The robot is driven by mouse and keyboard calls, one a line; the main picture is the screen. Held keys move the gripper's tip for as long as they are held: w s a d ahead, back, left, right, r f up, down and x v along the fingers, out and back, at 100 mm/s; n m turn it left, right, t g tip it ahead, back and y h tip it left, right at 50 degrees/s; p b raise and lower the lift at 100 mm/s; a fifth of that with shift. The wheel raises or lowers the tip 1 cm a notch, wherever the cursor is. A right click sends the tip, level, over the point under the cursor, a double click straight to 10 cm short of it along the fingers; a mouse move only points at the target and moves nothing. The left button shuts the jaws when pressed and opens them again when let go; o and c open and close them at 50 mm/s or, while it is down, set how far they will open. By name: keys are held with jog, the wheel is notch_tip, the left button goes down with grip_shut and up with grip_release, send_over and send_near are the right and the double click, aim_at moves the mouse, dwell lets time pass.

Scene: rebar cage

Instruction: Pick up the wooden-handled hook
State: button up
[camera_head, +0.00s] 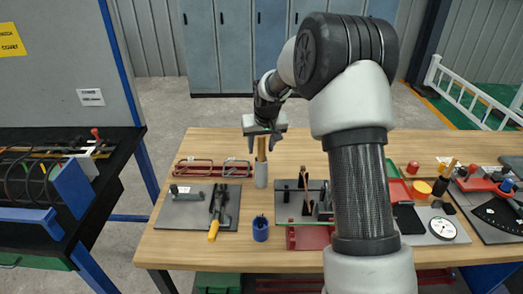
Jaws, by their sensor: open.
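A wooden handle (261,148), which looks like that of the wooden-handled hook, stands upright out of a pale grey cylindrical holder (261,176) on the table. No hook end shows. My gripper (263,133) is open and points down at the top of this handle. The handle's upper end appears between or just behind the fingers; I cannot tell which, or whether they touch it.
The wooden table (170,243) carries red racks (213,168), a dark plate with a yellow-handled tool (214,222), a blue cup (260,229), and a plate with small upright pieces (307,197). A dial gauge (442,228) lies right. My arm hides the middle right.

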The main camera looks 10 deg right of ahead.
jog(key=shift+x, duration=0.95)
grip_shut()
jog(key=shift+r, duration=0.1)
